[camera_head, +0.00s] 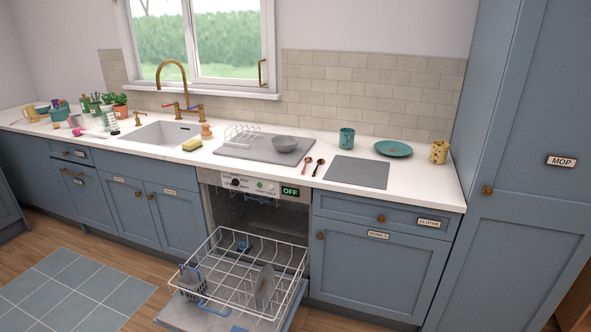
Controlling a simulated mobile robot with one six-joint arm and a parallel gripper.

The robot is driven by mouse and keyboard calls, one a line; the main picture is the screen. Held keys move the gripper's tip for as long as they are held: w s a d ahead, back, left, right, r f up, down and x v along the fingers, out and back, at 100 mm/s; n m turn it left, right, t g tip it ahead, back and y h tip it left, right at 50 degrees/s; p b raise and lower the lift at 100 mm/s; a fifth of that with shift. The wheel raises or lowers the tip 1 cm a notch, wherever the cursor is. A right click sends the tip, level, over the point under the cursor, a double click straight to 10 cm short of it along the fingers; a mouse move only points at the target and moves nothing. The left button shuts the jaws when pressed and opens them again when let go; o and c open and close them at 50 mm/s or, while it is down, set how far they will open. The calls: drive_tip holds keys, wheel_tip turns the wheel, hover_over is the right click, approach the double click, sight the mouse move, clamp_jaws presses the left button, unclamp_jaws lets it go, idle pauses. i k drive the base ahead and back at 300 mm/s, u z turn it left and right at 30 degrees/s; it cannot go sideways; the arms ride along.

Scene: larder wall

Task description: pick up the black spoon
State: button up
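The black spoon (319,166) lies on the white worktop, just left of a grey flat board. A reddish-brown spoon (307,165) lies close beside it on the left, apart from it. Both are small in the view, with their bowls toward the wall. My gripper is not in view.
A grey bowl (284,144) stands on the drying mat (240,153) to the left. The grey board (357,172) is bare. Below, the dishwasher door is open, its rack (247,262) pulled out.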

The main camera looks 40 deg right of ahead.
sight(320, 161)
drive_tip(key=z, duration=1)
drive_tip(key=k, duration=0.15)
drive_tip(key=u, duration=2.6)
drive_tip(key=k, duration=0.25)
drive_tip(key=u, duration=1.7)
drive_tip(key=k, duration=1.45)
drive_tip(key=z, duration=0.05)
